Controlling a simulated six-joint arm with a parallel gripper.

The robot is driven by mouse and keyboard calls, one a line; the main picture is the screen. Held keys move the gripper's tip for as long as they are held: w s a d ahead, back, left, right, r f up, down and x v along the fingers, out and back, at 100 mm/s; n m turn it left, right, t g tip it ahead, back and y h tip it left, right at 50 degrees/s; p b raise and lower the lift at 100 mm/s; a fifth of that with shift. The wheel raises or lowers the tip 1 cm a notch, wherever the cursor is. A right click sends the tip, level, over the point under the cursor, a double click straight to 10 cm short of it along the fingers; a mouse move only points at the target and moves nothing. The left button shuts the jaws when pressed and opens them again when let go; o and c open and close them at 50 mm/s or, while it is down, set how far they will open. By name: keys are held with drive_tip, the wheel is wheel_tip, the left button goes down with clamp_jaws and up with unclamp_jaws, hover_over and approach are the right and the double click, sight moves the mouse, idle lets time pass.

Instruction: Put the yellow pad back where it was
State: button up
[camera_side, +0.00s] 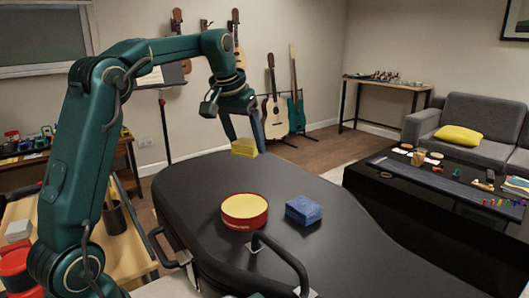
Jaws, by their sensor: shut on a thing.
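The gripper is shut on the pad. The pad appears clear of the tabletop, though the exact gap is hard to judge from this view. Parts of the fingers in front of and behind the pad are hard to make out.
A round red tin with a yellow top (244,209) stands on the black table. A blue block (303,210) lies just right of it. A black handle (285,262) rises at the near edge. The table's far part is bare.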

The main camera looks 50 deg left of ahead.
drive_tip(key=shift+s+a+r+m, duration=0.3)
drive_tip(key=shift+s+a+r, duration=0.25)
drive_tip(key=shift+s+r, duration=0.35)
drive_tip(key=shift+s+a+r, duration=0.15)
drive_tip(key=shift+a+r, duration=0.05)
drive_tip(key=shift+r, duration=0.05)
hover_over(286, 192)
drive_tip(key=s, duration=0.1)
drive_tip(key=f, duration=0.7)
drive_tip(key=shift+s+d, duration=0.15)
drive_tip(key=shift+d, duration=0.1)
drive_tip(key=shift+f, duration=2)
drive_tip(key=o, duration=1.4)
drive_tip(key=shift+f, duration=0.1)
